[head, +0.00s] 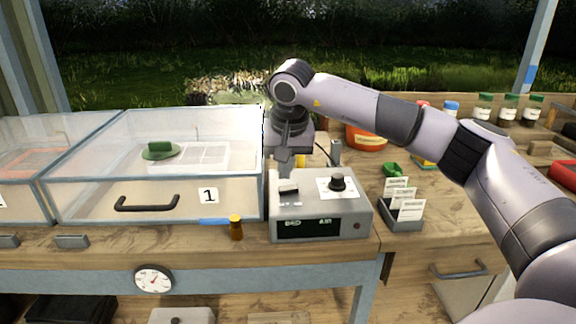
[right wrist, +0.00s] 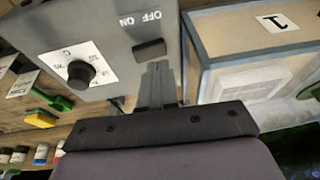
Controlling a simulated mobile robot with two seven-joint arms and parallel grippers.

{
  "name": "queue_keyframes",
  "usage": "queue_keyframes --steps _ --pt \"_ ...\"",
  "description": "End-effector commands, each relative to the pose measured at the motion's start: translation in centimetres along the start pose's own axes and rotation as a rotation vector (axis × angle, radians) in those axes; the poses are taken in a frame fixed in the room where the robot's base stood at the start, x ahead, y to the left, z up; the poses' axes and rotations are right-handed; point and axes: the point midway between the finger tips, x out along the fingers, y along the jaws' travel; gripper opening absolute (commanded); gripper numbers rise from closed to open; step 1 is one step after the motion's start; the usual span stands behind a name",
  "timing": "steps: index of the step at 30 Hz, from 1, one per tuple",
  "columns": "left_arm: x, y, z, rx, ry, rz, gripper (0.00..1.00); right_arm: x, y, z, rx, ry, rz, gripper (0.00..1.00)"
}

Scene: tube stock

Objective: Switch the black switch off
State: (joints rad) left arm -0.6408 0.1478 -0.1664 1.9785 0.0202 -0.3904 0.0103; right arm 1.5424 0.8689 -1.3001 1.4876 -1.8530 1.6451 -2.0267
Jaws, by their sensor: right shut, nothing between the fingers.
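The black switch (right wrist: 149,48) is a small dark rocker on the top of a grey control box (head: 355,215). In the right wrist view upside-down OFF and ON lettering lies beside it. In the head view the switch (head: 288,188) sits at the box's left, its top catching light. My right gripper (head: 285,168) points down just behind the switch. In the right wrist view its fingers (right wrist: 157,72) are shut and empty, with tips very close to the switch; I cannot tell whether they touch. The box's front display (head: 308,227) shows lit characters. My left gripper is out of view.
A black knob (head: 337,182) stands right of the switch. A clear-lidded case (head: 90,210) borders the box on the left. A small brown bottle (head: 236,228) stands at the front. A card holder (head: 402,222) is to the right.

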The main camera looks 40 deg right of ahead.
Motion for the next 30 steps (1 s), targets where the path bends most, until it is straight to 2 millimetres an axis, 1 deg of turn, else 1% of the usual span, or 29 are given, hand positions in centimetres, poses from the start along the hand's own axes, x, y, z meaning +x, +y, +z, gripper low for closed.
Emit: queue_keyframes --steps 1,4,5,6,7,12,15,18,21,30 --pt "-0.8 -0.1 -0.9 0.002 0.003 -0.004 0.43 -1.4 -0.5 -0.1 -0.004 0.0 -0.001 0.0" --pt "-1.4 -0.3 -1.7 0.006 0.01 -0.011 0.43 -2.9 -1.2 0.0 -0.003 0.001 -0.002 0.0" --pt "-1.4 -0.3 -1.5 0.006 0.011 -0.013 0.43 -3.2 -1.4 0.1 -0.003 0.002 -0.003 0.0" --pt "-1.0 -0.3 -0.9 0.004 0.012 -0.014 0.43 -3.9 -1.8 0.1 -0.003 0.004 -0.005 0.0" --pt "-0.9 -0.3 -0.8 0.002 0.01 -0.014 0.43 -4.6 -2.0 0.2 -0.003 0.004 -0.005 0.0" --pt "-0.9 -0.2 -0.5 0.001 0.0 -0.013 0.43 -8.3 -3.1 0.2 -0.002 0.004 -0.004 0.0" --pt "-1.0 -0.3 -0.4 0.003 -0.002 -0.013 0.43 -9.9 -3.5 0.2 -0.002 0.002 -0.003 0.0" --pt "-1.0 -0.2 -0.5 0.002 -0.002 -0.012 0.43 -11.0 -3.9 0.2 -0.001 0.002 -0.002 0.0" --pt "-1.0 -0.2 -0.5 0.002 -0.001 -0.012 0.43 -11.6 -4.0 0.3 0.0 0.001 -0.001 0.0" --pt "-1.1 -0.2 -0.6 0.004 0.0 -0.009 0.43 -11.8 -4.1 0.3 0.0 0.0 0.0 0.0"
